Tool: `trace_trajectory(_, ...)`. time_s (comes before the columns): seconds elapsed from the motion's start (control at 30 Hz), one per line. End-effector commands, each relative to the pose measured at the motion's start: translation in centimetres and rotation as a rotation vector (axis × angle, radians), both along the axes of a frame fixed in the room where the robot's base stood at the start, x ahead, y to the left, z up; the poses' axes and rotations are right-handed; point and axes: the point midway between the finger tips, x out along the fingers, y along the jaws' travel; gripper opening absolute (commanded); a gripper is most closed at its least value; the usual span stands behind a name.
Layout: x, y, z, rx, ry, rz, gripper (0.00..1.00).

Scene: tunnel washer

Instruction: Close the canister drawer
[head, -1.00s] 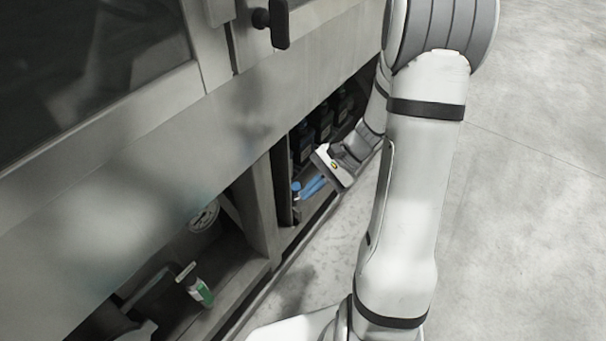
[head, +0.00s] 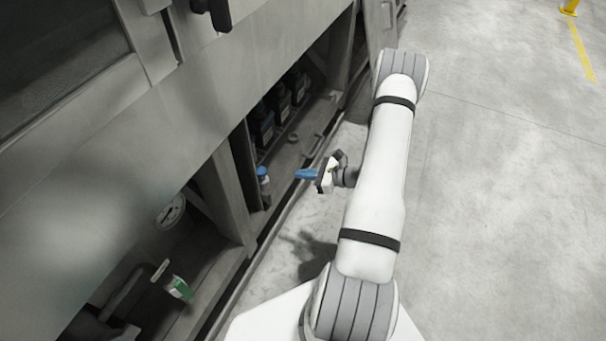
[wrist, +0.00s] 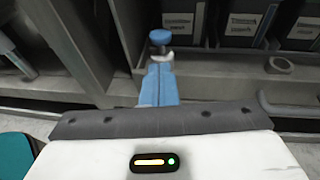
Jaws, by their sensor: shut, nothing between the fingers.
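The canister drawer (head: 290,151) sits low in the washer's bay, with several dark canisters (head: 283,97) on it. In the wrist view the labelled canisters (wrist: 243,22) stand behind a grey drawer front (wrist: 225,72) with a bar handle (wrist: 290,101). How far the drawer stands out is hard to tell. My gripper (head: 299,174) is shut and empty, its blue fingers just outside the bay, pointing left. In the wrist view the fingers (wrist: 159,70) point toward a blue-capped fitting (wrist: 160,40), left of the handle; I cannot tell whether they touch it.
The blue-capped fitting (head: 262,174) stands beside the post (head: 228,195) left of the drawer. Left of that, an open bay holds a gauge (head: 171,212) and a green-labelled item (head: 178,288). A dark door handle (head: 215,12) juts out above.

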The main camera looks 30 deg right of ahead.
Motion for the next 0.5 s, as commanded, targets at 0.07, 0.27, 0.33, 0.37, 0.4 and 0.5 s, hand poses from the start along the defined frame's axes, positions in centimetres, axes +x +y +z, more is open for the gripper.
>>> trace_trajectory(0.07, 1.2, 1.5, -0.8, 0.0, 0.0, 0.007, 0.0)
trace_trajectory(0.27, 4.0, 4.5, -2.0, -0.002, 0.0, 0.007, 0.0)
trace_trajectory(0.33, 4.8, 5.4, -2.4, -0.002, 0.0, 0.007, 0.0)
trace_trajectory(0.37, 5.1, 5.7, -2.5, -0.002, -0.001, 0.005, 0.0)
trace_trajectory(0.4, 5.6, 6.1, -2.6, -0.002, -0.001, 0.005, 0.0)
trace_trajectory(0.5, 6.3, 6.9, -2.8, -0.002, 0.0, 0.002, 0.0)
